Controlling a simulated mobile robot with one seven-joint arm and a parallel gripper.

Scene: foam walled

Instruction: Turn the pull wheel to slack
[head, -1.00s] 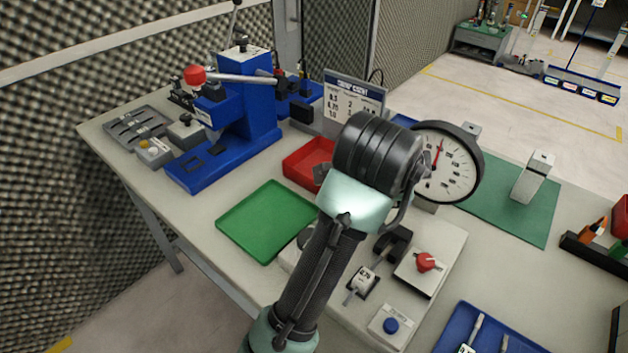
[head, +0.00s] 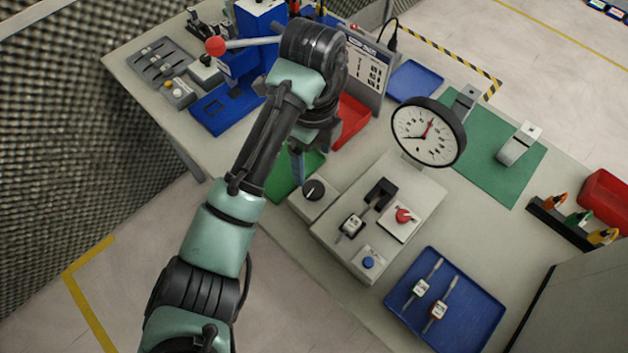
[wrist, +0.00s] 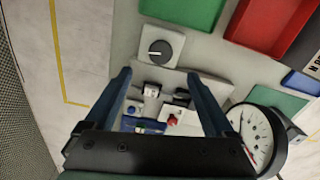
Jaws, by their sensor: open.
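A black round knob with a white line (head: 313,190) sits on a small grey box beside the pull tester's base. It also shows in the wrist view (wrist: 160,53), just beyond my fingertips. A red knob (head: 403,215) stands on a white block on the tester base; it also shows in the wrist view (wrist: 173,120). I cannot tell from any readable label which one is the pull wheel. The round gauge (head: 428,131) has a red needle. My gripper (wrist: 158,76) is open and empty, above the tester area; in the head view my arm mostly hides it.
A green tray (head: 285,187) and a red tray (head: 352,120) lie close to the gripper. A blue press (head: 222,105) stands at the back left. A blue tray (head: 470,320) holds two tagged pieces. A green mat (head: 480,165) lies behind the gauge.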

